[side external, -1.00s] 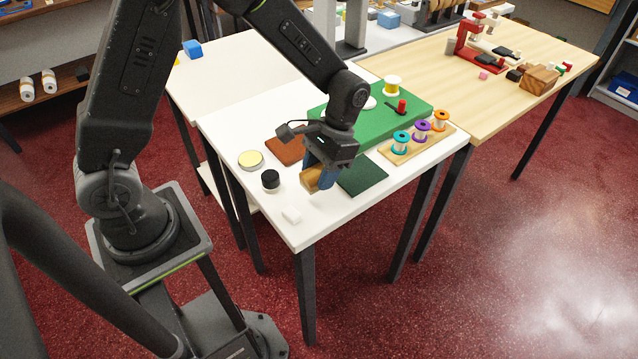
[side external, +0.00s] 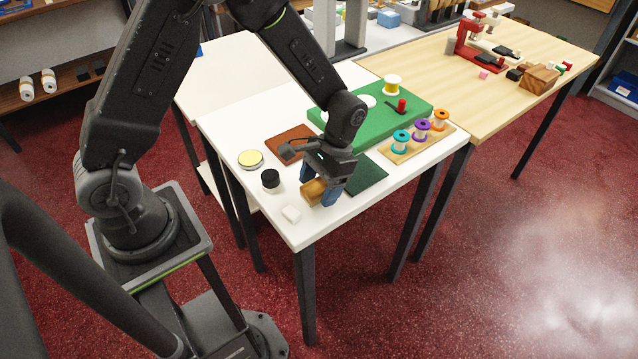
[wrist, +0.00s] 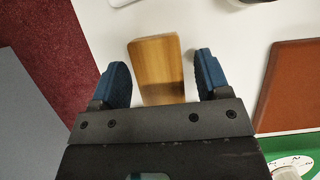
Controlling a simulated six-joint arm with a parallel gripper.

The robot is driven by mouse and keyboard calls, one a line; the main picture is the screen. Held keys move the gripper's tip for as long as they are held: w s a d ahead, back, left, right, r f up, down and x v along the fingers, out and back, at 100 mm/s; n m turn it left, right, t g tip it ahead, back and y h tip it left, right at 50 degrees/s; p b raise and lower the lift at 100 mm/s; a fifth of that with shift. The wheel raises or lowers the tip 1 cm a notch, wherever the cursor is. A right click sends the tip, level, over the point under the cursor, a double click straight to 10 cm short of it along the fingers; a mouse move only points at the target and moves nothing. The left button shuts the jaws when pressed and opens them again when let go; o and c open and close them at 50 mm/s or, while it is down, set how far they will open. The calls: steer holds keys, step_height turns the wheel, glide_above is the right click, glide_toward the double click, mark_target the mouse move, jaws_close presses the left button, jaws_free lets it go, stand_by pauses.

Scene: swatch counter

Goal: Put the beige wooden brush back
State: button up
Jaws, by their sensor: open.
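The beige wooden brush (side external: 313,191) is a tan block near the front corner of the white table, and no bristles show. In the wrist view the brush (wrist: 158,68) lies between the blue fingers of my gripper (wrist: 160,80). A strip of white shows between the brush and the right finger. In the side view my gripper (side external: 318,184) is open and low around the brush, with its right finger hiding part of it. I cannot tell whether the brush rests fully on the table.
Behind are a green board (side external: 375,120) and a wooden spool rack (side external: 440,143).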

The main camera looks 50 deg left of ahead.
steer(key=v, duration=1.3)
step_height(320, 180, up, 9)
steer(key=t, duration=0.4)
glide_above(306, 185)
steer(key=s+a+r+t, duration=0.1)
steer(key=s+r+t, duration=0.2)
steer(key=s+t, duration=0.3)
steer(key=s, duration=0.4)
steer(key=shift+s+a, duration=0.15)
steer(key=shift+s, duration=0.25)
steer(key=shift+r, duration=0.1)
